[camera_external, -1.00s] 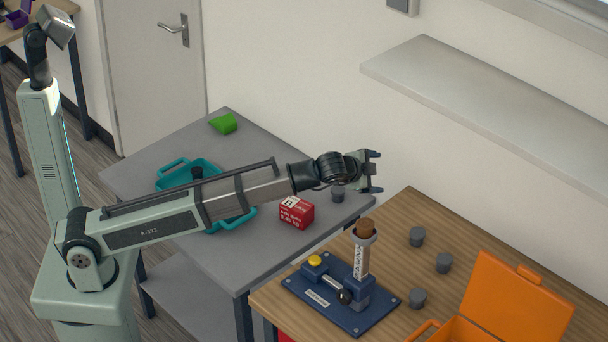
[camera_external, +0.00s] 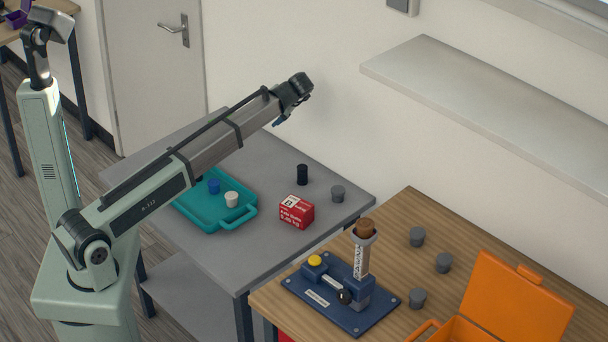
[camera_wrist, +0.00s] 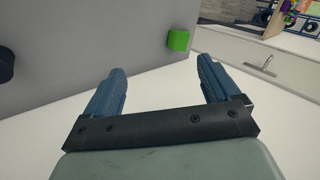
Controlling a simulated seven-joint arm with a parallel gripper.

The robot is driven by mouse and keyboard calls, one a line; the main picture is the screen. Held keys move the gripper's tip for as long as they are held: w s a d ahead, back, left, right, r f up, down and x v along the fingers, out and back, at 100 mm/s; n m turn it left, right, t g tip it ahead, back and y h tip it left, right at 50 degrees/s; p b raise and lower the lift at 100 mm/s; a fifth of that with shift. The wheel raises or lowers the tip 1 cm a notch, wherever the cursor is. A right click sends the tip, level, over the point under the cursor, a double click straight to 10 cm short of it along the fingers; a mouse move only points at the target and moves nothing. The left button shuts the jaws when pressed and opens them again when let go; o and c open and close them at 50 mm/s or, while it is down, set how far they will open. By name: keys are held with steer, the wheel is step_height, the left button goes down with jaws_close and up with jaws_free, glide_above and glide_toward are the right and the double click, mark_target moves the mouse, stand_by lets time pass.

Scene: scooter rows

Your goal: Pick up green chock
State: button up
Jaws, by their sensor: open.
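The green chock (camera_wrist: 178,40) shows in the wrist view as a small bright green block near the edge of the grey table (camera_wrist: 90,45). It lies beyond the fingertips, apart from them.
A teal tray (camera_external: 203,222) holds a blue cup (camera_external: 214,187) and a white cup (camera_external: 232,199). A red box (camera_external: 297,211), black cylinder (camera_external: 302,174) and grey cup (camera_external: 338,194) stand near the table's right side. A wall shelf (camera_external: 490,110) juts out at right.

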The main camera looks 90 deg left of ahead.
steer(key=s+a+f+n+t+h, duration=0.2)
steer(key=s+a+n+t+h, duration=0.1)
steer(key=s+a+n, duration=0.65)
steer(key=s+a+f+n+t+h, duration=0.3)
steer(key=s+a, duration=0.4)
steer(key=a, duration=0.6)
steer(key=shift+n+t+y, duration=0.3)
steer(key=shift+n, duration=0.15)
steer(key=f, duration=0.8)
steer(key=shift+s, duration=0.2)
steer(key=shift+s+a+f, duration=0.1)
steer(key=shift+s+f, duration=0.05)
steer(key=shift+f, duration=1.2)
steer(key=shift+s+f, duration=0.15)
steer(key=shift+f, duration=1.15)
steer(key=c, duration=1.3)
steer(key=shift+c, duration=0.2)
steer(key=shift+r, duration=0.1)
